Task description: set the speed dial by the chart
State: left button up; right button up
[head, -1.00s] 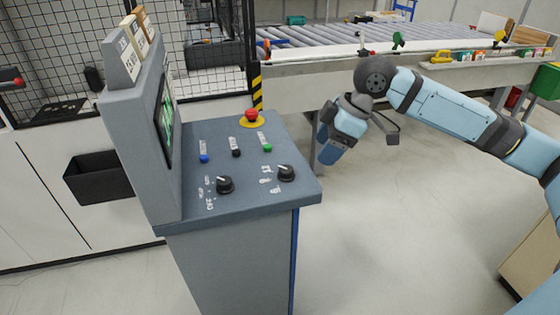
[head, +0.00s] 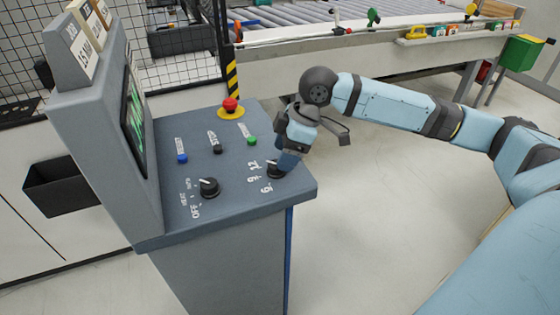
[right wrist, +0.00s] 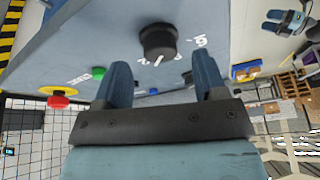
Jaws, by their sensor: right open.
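The speed dial (head: 274,171) is a black knob at the right of the sloping console top, beside white numbers that look like 12, 9 and 6. It also shows in the right wrist view (right wrist: 158,41), with a white pointer line on its face toward the numbers. My right gripper (head: 287,160) is right at the dial and partly covers it. In the right wrist view its two fingers (right wrist: 162,78) are apart, with the dial just beyond and between their tips; contact cannot be told. My left gripper is out of view.
A second black knob (head: 208,187) marked OFF is to the left. Blue (head: 182,158), black (head: 217,149) and green (head: 252,140) buttons and a red emergency stop (head: 231,104) lie behind. Cards (head: 88,42), one reading 15 MM, stand atop the screen housing (head: 100,130).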

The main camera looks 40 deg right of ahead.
jog(key=shift+x, duration=1.45)
jog(key=shift+c, duration=0.5)
